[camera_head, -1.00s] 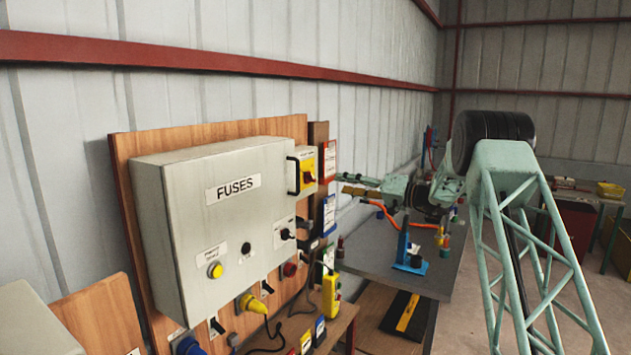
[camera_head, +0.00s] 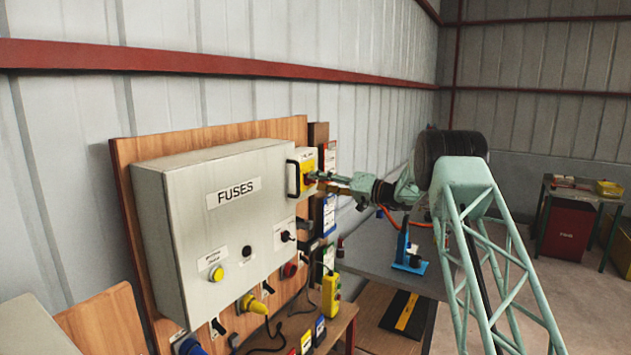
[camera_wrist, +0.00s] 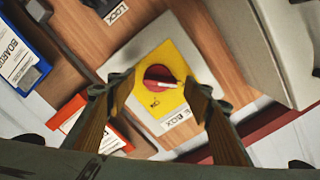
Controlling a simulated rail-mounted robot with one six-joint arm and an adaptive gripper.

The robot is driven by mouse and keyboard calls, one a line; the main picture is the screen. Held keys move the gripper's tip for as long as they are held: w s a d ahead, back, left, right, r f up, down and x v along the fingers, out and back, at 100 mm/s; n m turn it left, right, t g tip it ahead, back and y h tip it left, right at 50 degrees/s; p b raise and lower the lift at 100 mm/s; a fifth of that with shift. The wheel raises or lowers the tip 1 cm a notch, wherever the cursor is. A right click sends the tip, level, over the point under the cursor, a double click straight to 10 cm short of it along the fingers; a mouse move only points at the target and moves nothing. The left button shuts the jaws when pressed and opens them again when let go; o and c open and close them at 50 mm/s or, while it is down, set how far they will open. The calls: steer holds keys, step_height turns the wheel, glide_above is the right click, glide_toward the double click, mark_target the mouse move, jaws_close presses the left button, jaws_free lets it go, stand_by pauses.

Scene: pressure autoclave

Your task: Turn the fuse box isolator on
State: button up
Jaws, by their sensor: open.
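The fuse box isolator is a red rotary knob on a yellow plate, seen in the wrist view (camera_wrist: 160,80) between my gripper's fingers. A pale mark on the knob points toward the right in that view. In the head view the isolator's yellow plate (camera_head: 308,160) is on the right side of the grey FUSES box (camera_head: 235,225), partly hidden by my gripper (camera_head: 318,178). My gripper is open, with its two fingers (camera_wrist: 152,100) on either side of the knob. I cannot tell whether they touch it.
A black handle (camera_head: 292,178) stands out from the box edge close to my gripper. A blue stand (camera_head: 406,250) is on the grey bench.

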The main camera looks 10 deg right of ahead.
steer(key=shift+x, duration=0.95)
steer(key=shift+c, duration=0.7)
steer(key=c, duration=0.7)
